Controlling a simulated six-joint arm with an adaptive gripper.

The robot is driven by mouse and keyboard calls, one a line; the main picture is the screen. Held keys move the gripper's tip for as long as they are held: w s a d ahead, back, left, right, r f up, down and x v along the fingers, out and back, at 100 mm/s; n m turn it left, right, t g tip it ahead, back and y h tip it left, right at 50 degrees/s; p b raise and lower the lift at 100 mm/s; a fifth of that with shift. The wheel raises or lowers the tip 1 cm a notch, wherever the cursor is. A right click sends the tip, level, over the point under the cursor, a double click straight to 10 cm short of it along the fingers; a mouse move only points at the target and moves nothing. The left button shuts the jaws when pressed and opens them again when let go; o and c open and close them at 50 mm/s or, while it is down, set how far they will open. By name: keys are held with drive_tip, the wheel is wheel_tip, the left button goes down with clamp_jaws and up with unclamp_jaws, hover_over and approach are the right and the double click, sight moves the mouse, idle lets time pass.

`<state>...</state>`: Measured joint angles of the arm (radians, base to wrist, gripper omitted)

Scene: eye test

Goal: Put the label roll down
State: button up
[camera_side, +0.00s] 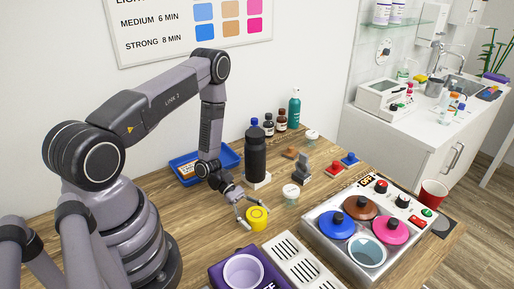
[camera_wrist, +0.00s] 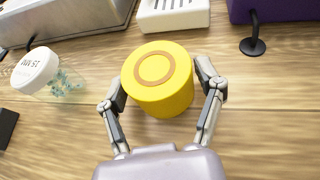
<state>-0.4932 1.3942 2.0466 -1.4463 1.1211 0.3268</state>
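The label roll (camera_side: 258,219) is a squat yellow cylinder with an orange-brown ring on its top face. It is upright in front of the black bottle in the side view. In the wrist view the label roll (camera_wrist: 158,80) lies between the two fingers. My gripper (camera_side: 254,214) points down at it, and in the wrist view my gripper (camera_wrist: 160,84) has a fingertip against each side of the roll, shut on it. The roll's underside is hidden, so I cannot tell whether it touches the wooden table (camera_wrist: 260,120) or hangs just above it.
A white-lidded jar (camera_side: 291,194) stands close right of the roll. A white slotted box (camera_side: 298,262) and a purple box (camera_side: 222,277) with a cup are in front. A pot warmer (camera_side: 330,249), black bottle (camera_side: 255,160) and blue tray (camera_side: 228,157) surround the area. Bare wood lies left of the roll.

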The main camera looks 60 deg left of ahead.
drive_tip(key=shift+o, duration=0.8)
drive_tip(key=shift+a+r, duration=0.2)
drive_tip(key=shift+r, duration=0.05)
drive_tip(key=v, duration=1.1)
drive_tip(key=shift+a+r, duration=0.15)
drive_tip(key=shift+r, duration=0.05)
drive_tip(key=s+d+r+m+g+y, duration=0.1)
drive_tip(key=d+r+m+g+y, duration=0.15)
drive_tip(key=r+m, duration=0.6)
drive_tip(key=d+r+m+g+y, duration=0.2)
drive_tip(key=r+m+y, duration=0.2)
drive_tip(key=r, duration=1)
drive_tip(key=s+d+r+m+t+y, duration=0.3)
drive_tip(key=s+r+m+t+y, duration=0.3)
drive_tip(key=s+r, duration=0.6)
drive_tip(key=shift+s+r+m+t+y, duration=0.2)
drive_tip(key=shift+r+m+t+y, duration=0.2)
drive_tip(key=shift+r+m, duration=0.55)
